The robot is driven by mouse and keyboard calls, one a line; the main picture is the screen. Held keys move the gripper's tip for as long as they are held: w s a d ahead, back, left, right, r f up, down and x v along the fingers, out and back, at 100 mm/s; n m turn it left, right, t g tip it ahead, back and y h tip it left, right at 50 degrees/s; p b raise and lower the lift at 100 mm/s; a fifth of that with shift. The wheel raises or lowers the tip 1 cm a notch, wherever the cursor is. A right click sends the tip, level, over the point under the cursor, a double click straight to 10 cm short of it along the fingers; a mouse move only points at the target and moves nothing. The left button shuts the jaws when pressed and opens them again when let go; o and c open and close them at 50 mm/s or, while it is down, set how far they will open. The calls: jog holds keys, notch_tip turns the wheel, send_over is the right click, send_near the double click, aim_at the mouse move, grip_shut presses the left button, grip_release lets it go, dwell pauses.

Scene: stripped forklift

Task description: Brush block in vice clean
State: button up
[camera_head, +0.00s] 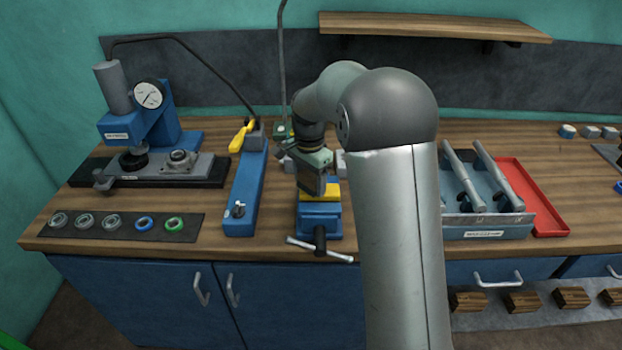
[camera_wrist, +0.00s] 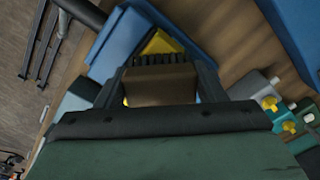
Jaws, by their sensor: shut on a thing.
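The blue vice (camera_head: 322,226) stands at the bench's front edge, with its grey handle toward me. Yellow (camera_head: 334,194), probably the block in the vice or part of its jaws, shows at its top. The vice's blue body (camera_wrist: 115,38) and the yellow (camera_wrist: 161,42) also show in the wrist view. My gripper (camera_head: 314,188) is low over the vice, pointing down. In the wrist view my gripper (camera_wrist: 158,88) is shut on a brown brush (camera_wrist: 160,80). Its dark bristles (camera_wrist: 162,59) reach toward the yellow; I cannot tell whether they touch. Most of the block is hidden.
A blue fixture (camera_head: 247,185) with a yellow lever stands left of the vice. A press with a dial gauge (camera_head: 149,94) and a mat of rings (camera_head: 112,223) are farther left. A grey tool holder (camera_head: 486,225) and red tray (camera_head: 540,205) are right. A shelf (camera_head: 435,26) hangs above.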

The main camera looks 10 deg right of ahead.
notch_tip(320, 180, up, 4)
jog(key=shift+f+p, duration=0.2)
jog(key=shift+p, duration=0.8)
jog(key=shift+r+p, duration=0.5)
jog(key=shift+r, duration=0.15)
jog(key=shift+r+p, duration=1.1)
jog(key=shift+r, duration=0.6)
jog(key=shift+f, duration=0.1)
